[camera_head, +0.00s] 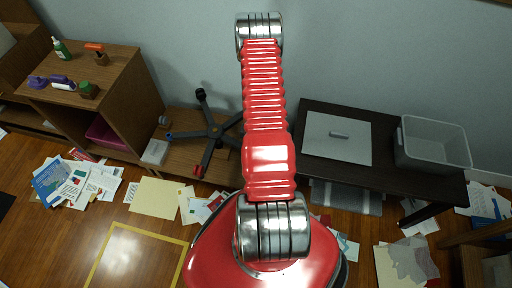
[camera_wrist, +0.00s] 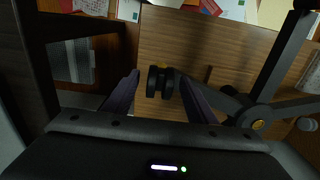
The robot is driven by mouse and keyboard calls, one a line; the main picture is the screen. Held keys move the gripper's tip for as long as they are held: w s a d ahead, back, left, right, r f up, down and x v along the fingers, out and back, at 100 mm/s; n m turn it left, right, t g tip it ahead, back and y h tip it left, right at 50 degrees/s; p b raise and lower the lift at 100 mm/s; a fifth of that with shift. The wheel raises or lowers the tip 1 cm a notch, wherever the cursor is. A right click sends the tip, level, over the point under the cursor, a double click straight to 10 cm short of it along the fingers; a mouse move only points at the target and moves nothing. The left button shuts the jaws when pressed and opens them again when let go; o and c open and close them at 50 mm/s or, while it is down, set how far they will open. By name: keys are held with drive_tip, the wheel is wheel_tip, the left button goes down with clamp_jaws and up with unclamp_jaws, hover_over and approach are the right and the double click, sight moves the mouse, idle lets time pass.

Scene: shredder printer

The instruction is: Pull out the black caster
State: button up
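A dark star-shaped chair base (camera_head: 214,131) lies on a low wooden surface in the head view, partly hidden by my arm. A black caster (camera_head: 201,93) shows on its top leg. A red caster (camera_head: 198,171) is on its lower leg. In the wrist view a black twin-wheel caster (camera_wrist: 160,82) with a yellowish spot at its top sits at the end of one leg of the base (camera_wrist: 258,113). My gripper (camera_wrist: 157,74) is open, its two dark fingers on either side of this caster with gaps visible. In the head view my gripper is hidden behind my arm.
A dark table (camera_head: 375,178) with a grey mat and a clear bin (camera_head: 433,147) stands at right. A wooden cabinet (camera_head: 115,92) with bottles and small items stands at left. Papers (camera_head: 75,184) litter the floor. The wall is close behind the base.

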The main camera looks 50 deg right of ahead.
clamp_jaws()
idle(0.8)
idle(1.0)
drive_tip(key=shift+r, duration=0.65)
idle(0.5)
drive_tip(key=c, duration=0.6)
unclamp_jaws()
drive_tip(key=shift+c, duration=0.2)
clamp_jaws()
drive_tip(key=shift+r, duration=0.55)
idle(0.4)
